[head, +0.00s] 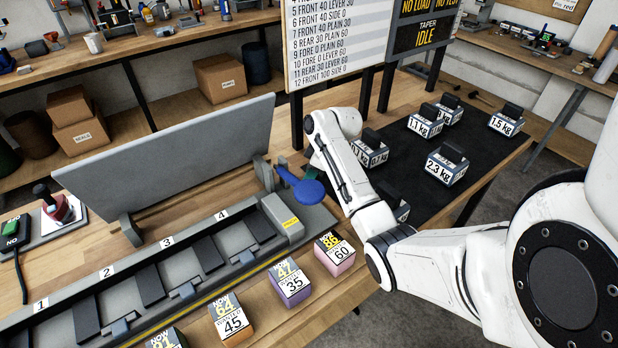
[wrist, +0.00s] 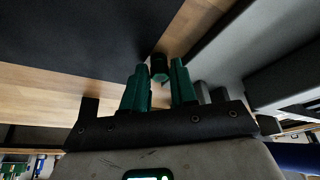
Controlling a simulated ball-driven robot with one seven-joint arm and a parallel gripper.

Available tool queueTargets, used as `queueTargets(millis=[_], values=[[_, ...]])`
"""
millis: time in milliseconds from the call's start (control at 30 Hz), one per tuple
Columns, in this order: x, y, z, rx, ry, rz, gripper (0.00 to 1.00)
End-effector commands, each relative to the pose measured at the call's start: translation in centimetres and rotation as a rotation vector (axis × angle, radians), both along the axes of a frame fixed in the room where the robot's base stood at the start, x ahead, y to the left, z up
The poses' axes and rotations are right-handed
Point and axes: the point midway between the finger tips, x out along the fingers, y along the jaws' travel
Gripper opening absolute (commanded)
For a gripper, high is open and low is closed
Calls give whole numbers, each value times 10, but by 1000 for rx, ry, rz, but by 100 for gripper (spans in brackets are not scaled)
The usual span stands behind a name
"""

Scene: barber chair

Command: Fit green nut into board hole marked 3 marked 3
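No numbered board hole shows clearly; the number 3 (head: 167,242) is on a label along a grey slotted rail (head: 128,272), between labels 2 and 4. My gripper (wrist: 159,66) has two green fingers standing apart in the wrist view. A small dark piece with a greenish face (wrist: 158,76) is between the fingertips. I cannot tell whether it is the green nut, or whether the fingers touch it. In the head view my arm mostly hides the gripper; a bit of green (head: 311,174) shows beside a blue paddle-shaped part (head: 307,191).
Weight blocks, including 2.3 kg (head: 446,166), stand on a black mat (head: 400,128) at right. A grey upright panel (head: 170,165) stands behind the rail. Several labelled blocks, one pink (head: 334,254), line the front. A sign (head: 337,40) stands at the back.

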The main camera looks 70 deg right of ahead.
Motion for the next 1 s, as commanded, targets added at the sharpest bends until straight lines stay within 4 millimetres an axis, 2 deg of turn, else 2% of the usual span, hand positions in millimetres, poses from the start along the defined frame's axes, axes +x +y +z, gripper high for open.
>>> queueTargets(millis=[200, 500, 833, 1000], values=[[0, 0, -1, 0, 0, 0, 27], [0, 0, 0, -1, -1, 0, 0], [1, 0, 2, -1, -1, 1, 0], [2, -1, 20, -5, -5, 2, 0]])
